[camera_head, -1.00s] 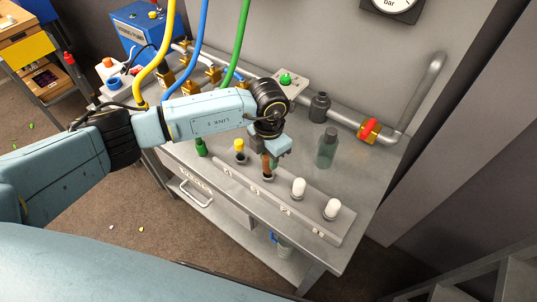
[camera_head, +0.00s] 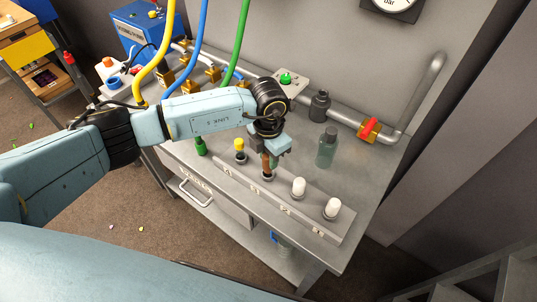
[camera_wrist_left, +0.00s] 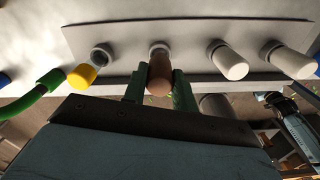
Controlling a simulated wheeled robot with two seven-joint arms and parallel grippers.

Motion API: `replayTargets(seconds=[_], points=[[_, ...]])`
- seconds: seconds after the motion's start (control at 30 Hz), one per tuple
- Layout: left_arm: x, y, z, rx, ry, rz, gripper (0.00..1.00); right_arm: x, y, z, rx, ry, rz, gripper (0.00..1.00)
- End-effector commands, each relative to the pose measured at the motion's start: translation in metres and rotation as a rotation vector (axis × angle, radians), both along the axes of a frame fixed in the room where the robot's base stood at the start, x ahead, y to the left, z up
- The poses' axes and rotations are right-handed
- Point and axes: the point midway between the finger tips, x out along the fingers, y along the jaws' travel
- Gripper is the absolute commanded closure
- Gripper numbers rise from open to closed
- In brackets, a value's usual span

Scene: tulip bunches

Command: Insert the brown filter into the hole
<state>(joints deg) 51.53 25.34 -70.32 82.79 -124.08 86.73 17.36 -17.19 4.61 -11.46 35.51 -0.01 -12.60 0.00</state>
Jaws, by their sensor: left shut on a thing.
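The brown filter (camera_head: 266,173) stands upright at a hole in the grey rack on the bench, between the yellow piece and the white filters. In the left wrist view the brown filter (camera_wrist_left: 159,74) sits between the two green fingers, its pale end at the ring of the hole (camera_wrist_left: 158,47). How deep it sits I cannot tell. My left gripper (camera_head: 270,160) is shut on the brown filter, above the rack. In the left wrist view the gripper (camera_wrist_left: 159,90) shows both fingers beside the filter. My right gripper is not in view.
Two white filters (camera_head: 298,187) stand in the rack (camera_head: 318,228) to the right. A yellow-topped piece (camera_head: 239,145) stands to the left. A dark green bottle (camera_head: 327,147) stands behind, near the red-handled valve (camera_head: 370,128). Hoses hang at the upper left.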

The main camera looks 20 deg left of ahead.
Motion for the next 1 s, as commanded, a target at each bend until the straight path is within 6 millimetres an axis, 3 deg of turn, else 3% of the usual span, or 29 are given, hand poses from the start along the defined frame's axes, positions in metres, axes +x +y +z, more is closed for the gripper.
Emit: replayTargets(seconds=[1.0], points=[[0.000,0.000,-0.025,0.000,0.000,0.000,0.95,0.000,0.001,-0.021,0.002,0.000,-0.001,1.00]])
